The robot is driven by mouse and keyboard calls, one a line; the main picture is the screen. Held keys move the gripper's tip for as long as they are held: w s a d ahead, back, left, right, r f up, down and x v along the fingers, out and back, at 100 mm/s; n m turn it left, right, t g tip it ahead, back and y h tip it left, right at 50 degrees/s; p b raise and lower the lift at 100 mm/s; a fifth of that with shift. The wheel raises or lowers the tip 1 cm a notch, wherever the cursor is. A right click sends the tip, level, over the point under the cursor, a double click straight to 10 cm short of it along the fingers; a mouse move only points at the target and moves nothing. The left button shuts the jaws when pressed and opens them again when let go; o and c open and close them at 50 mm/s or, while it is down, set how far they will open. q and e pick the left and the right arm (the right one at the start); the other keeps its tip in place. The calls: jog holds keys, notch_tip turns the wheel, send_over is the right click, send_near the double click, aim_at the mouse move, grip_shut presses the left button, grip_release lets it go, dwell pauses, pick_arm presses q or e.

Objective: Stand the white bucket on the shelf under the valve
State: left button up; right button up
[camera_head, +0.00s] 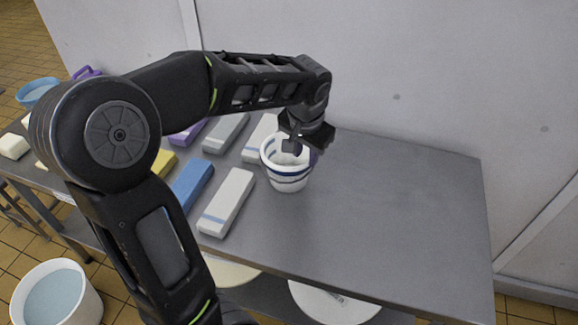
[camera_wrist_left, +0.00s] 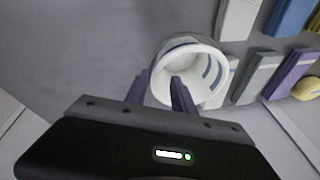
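A small white bucket (camera_head: 288,182) with blue bands stands upright on the grey table (camera_head: 400,215). It also shows in the left wrist view (camera_wrist_left: 208,55), mouth towards the camera. My left gripper (camera_head: 302,152) is at its rim, on the far right side. In the left wrist view the two purple fingers (camera_wrist_left: 160,78) are apart. One is outside the bucket's wall and the other overlaps its mouth; I cannot tell whether they touch it. The valve is not in view, and I cannot tell which shelf is meant. My right gripper is not in view.
Several bars, including a white one (camera_head: 227,202) and a blue one (camera_head: 190,185), lie left of the bucket. The table's right half is clear. A wall (camera_head: 400,80) stands behind. A larger white bucket (camera_head: 88,298) with bluish contents stands on the floor at lower left.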

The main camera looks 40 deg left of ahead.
aim_at(306, 174)
pick_arm(q)
jog(key=shift+x, duration=1.35)
jog(key=shift+p+x, duration=0.45)
jog(key=shift+x, duration=2.15)
jog(key=shift+d, duration=0.15)
grip_shut()
